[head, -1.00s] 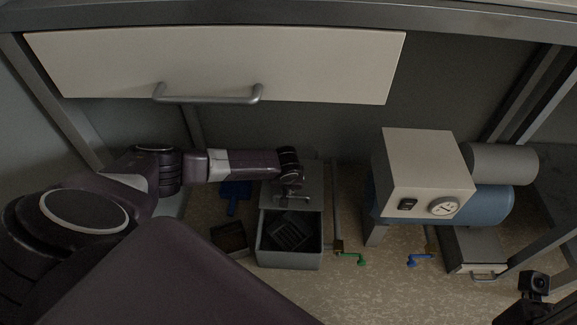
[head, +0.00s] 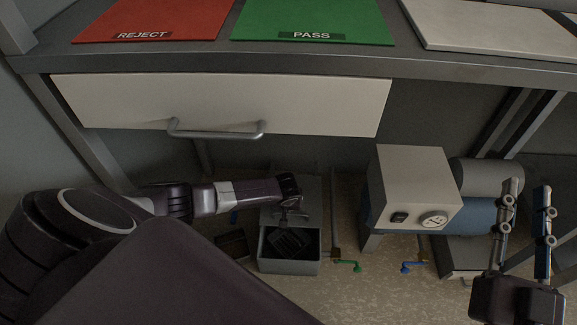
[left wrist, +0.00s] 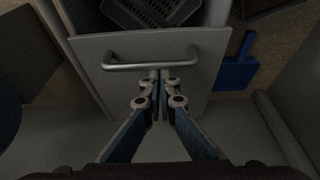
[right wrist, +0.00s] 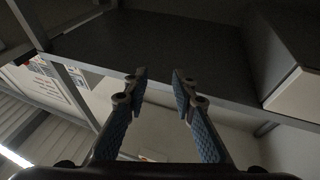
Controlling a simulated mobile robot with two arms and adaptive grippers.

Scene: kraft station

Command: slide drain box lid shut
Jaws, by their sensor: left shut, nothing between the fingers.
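The grey drain box (head: 290,266) stands on the floor under the bench, with its front part open and a dark slotted basket (head: 290,241) inside. Its grey lid (head: 309,187) is slid back over the rear part. In the left wrist view the lid (left wrist: 205,58) carries a bar handle (left wrist: 125,67). My left gripper (head: 293,213) is at the lid handle; in the left wrist view its shut fingertips (left wrist: 160,76) meet at the bar, with nothing between them. Whether they press on the bar I cannot tell. My right gripper (head: 526,187) is raised at the right, open and empty.
A drawer (head: 225,103) with a bar handle hangs above the box. A grey machine (head: 412,190) with a blue tank stands to the right. A green-handled valve (head: 350,265) is beside the box. A dark tray (head: 232,244) and a blue scoop (left wrist: 236,73) lie nearby.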

